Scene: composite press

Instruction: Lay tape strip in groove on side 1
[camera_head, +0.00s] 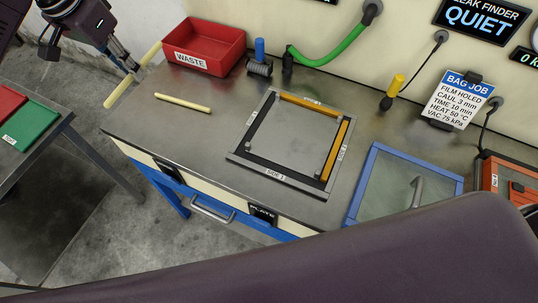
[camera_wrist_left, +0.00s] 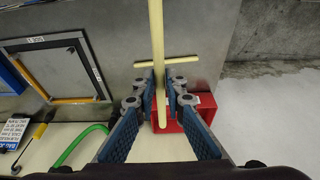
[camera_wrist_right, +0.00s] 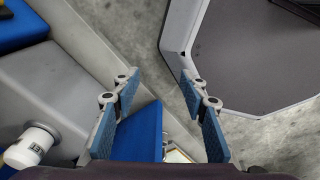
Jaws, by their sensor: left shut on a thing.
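In the left wrist view the held tape strip (camera_wrist_left: 156,35) runs lengthwise between the fingers. A second cream tape strip (camera_head: 183,103) lies on the bench. The square grooved plate (camera_head: 232,155) lies mid-bench, its SIDE 1 label (camera_head: 275,174) on the front edge. Orange strips lie along its back (camera_head: 308,105) and right (camera_head: 335,150) sides; the front and left grooves look dark. My right gripper (camera_wrist_right: 160,82) is open and empty, away from the plate.
A red WASTE bin (camera_head: 205,45) stands at the back left. A green hose (camera_head: 335,50) and a yellow-topped fitting (camera_head: 396,85) are behind the plate. A blue-framed glass panel (camera_head: 405,185) lies to its right. A dark part of mine covers the lower foreground.

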